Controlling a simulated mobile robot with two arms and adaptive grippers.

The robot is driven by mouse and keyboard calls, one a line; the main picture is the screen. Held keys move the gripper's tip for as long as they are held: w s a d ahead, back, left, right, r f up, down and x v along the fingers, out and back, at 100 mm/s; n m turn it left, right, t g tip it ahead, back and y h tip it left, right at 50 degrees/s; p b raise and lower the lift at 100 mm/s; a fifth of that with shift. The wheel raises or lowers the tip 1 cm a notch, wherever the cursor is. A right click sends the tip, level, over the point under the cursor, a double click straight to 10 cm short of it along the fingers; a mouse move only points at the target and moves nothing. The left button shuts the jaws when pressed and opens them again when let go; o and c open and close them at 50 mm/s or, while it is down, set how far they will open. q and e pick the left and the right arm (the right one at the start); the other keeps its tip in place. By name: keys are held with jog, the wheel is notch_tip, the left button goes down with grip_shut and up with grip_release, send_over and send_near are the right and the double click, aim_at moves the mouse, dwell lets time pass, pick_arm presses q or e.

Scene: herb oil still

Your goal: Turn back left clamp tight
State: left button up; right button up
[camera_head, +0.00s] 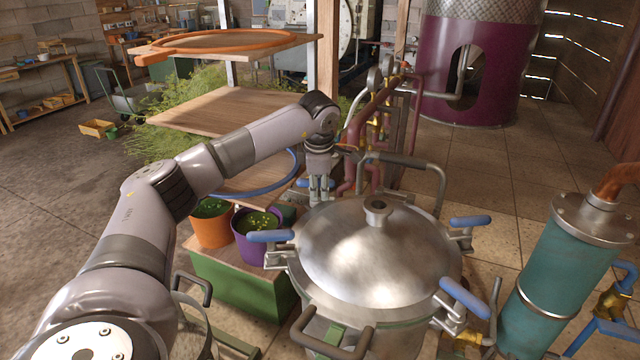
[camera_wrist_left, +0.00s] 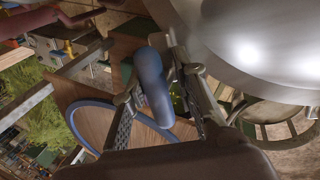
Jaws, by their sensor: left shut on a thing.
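The steel still pot with its domed lid (camera_head: 375,250) stands at the centre of the head view. My left gripper (camera_head: 319,197) points down at the lid's back left edge. It is shut on the blue handle of the back left clamp, which it mostly covers in the head view. In the left wrist view the blue handle (camera_wrist_left: 151,80) lies between the two fingers of the gripper (camera_wrist_left: 160,105), beside the lid's rim. Other blue clamp handles show at front left (camera_head: 270,236), back right (camera_head: 470,221) and front right (camera_head: 465,298). My right gripper is not in view.
A bent grey pipe handle (camera_head: 430,165) and red piping (camera_head: 375,125) stand close behind the lid. Orange (camera_head: 211,230) and purple (camera_head: 250,250) buckets are left of the pot. A teal cylinder (camera_head: 560,270) stands at right. The floor at back right is open.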

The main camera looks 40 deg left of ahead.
pick_arm(q)
jog(key=shift+w+a+r, duration=0.15)
jog(key=shift+r, duration=0.1)
grip_shut()
jog(key=shift+r, duration=0.1)
jog(key=m+t+h, duration=0.1)
jog(key=m, duration=0.2)
jog(key=shift+r+m, duration=0.1)
jog(key=shift+m, duration=0.2)
jog(key=m, duration=0.2)
jog(key=m+h, duration=0.1)
jog(key=m, duration=0.1)
jog(key=shift+s+p, duration=0.3)
jog(key=shift+p, duration=0.1)
jog(key=shift+s+m+h, duration=0.1)
jog(key=shift+m+h, duration=0.6)
jog(key=shift+m, duration=0.9)
